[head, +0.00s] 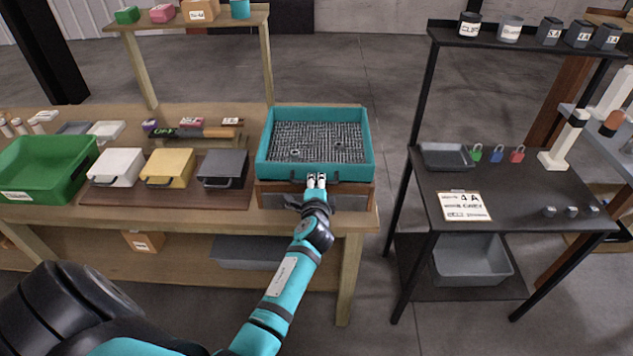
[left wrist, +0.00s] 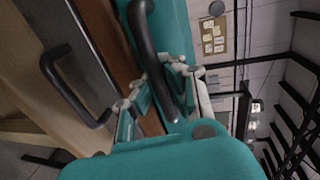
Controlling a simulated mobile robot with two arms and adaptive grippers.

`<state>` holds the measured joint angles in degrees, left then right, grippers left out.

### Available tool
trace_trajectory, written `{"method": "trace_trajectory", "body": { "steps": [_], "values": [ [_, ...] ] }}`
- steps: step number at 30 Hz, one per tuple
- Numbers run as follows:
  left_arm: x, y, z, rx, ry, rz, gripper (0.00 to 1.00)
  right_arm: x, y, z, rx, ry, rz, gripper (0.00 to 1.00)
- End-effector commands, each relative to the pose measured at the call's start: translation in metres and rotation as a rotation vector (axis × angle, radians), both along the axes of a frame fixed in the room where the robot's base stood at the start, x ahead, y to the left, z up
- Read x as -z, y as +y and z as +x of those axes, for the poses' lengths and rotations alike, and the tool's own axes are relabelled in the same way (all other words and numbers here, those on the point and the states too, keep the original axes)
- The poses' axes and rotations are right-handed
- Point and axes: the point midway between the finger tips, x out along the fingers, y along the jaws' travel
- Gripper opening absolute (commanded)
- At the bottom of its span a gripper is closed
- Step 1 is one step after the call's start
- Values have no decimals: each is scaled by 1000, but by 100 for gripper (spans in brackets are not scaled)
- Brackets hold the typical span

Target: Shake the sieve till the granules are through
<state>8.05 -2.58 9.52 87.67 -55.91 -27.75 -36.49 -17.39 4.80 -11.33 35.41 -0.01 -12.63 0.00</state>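The sieve is a teal square frame (head: 262,145) with a dark mesh floor. It sits level at the right end of the wooden bench. Grey specks cover the mesh, with two larger rings or lumps among them; single granules are too small to tell apart. A black handle (left wrist: 140,30) is on its front wall. My left gripper (head: 316,181) is at that front handle. In the left wrist view its fingers (left wrist: 160,75) close around the handle from both sides. My right gripper is in no view.
A wooden box with a grey front (head: 352,201) and its own handle stands beneath the sieve. Lidded grey (head: 222,166), yellow (head: 168,166) and white boxes and a green bin (head: 45,165) stand left. A black table (head: 510,190) stands right, across a gap.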

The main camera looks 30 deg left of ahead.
Motion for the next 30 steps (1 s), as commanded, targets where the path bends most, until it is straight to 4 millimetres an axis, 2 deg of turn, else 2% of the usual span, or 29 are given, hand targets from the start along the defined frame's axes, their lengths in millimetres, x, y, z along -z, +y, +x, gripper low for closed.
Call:
{"method": "trace_trajectory", "body": {
  "steps": [13, 21, 25, 30],
  "values": [
    [1, 1, 2, -1, 1, 1, 0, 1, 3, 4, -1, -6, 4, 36],
    [2, 27, 43, -1, -3, 3, 0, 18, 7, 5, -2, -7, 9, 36],
    [1, 32, 51, -1, 0, 0, 1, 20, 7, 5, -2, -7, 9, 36],
    [0, 31, 50, 0, 1, -1, 23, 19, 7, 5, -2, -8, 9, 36]
  ]
}}
